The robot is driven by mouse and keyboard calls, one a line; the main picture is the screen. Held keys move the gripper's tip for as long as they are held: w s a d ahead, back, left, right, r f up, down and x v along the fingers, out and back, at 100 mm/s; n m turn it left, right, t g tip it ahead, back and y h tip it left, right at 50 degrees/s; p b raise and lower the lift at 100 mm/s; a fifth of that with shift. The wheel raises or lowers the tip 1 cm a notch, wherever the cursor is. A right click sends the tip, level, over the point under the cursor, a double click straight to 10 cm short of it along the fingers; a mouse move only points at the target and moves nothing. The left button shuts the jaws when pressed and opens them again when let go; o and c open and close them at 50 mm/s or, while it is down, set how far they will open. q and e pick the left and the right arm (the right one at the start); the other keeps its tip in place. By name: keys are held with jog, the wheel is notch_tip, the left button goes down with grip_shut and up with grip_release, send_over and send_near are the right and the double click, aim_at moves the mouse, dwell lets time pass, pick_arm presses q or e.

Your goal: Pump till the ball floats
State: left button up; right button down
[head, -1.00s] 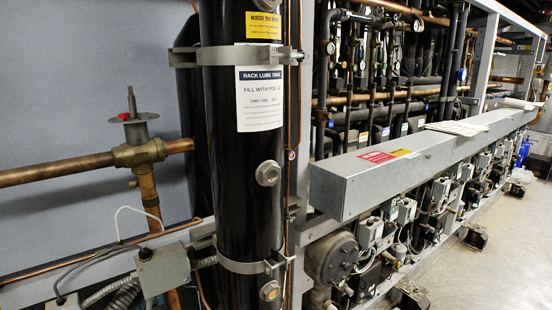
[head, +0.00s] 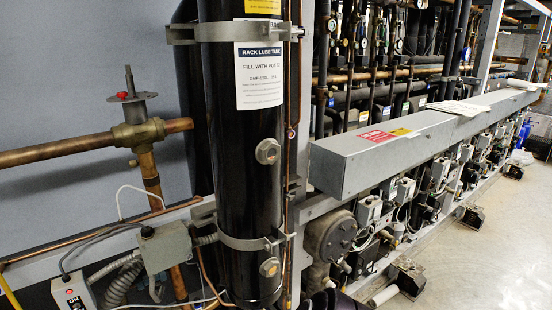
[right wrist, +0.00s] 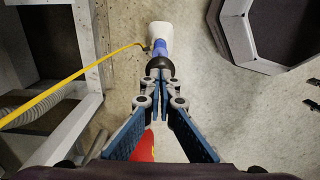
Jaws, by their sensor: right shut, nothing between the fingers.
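A tall black tank (head: 240,200) labelled "Rack Lube Tank" stands in the head view, with an upper sight glass (head: 267,150) and a lower sight glass (head: 269,267). I cannot make out a ball in either glass. In the right wrist view, my right gripper (right wrist: 160,84) is shut and empty. Just beyond its tips is a black rounded part, with a blue body (right wrist: 160,48) and a white part beyond it. A yellow hose (right wrist: 75,85) runs left from the blue body. I cannot tell whether the tips touch it. My left gripper is in neither view.
A box marked "ON" (head: 72,292) shows at the lower left of the head view. A grey junction box (head: 165,247) and a copper pipe (head: 60,150) are left of the tank. A long grey trunking (head: 400,145) runs right. A red object (right wrist: 143,147) lies beneath the right gripper.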

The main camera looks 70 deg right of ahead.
jog(key=shift+f+b, duration=3.7)
jog(key=shift+f, duration=0.9)
notch_tip(320, 180, up, 10)
jog(key=p, duration=1)
jog(key=shift+r, duration=0.1)
notch_tip(320, 180, down, 10)
jog(key=b, duration=0.9)
jog(key=shift+f, duration=0.2)
notch_tip(320, 180, up, 10)
jog(key=p, duration=1)
jog(key=shift+r, duration=0.2)
jog(key=shift+f, duration=0.1)
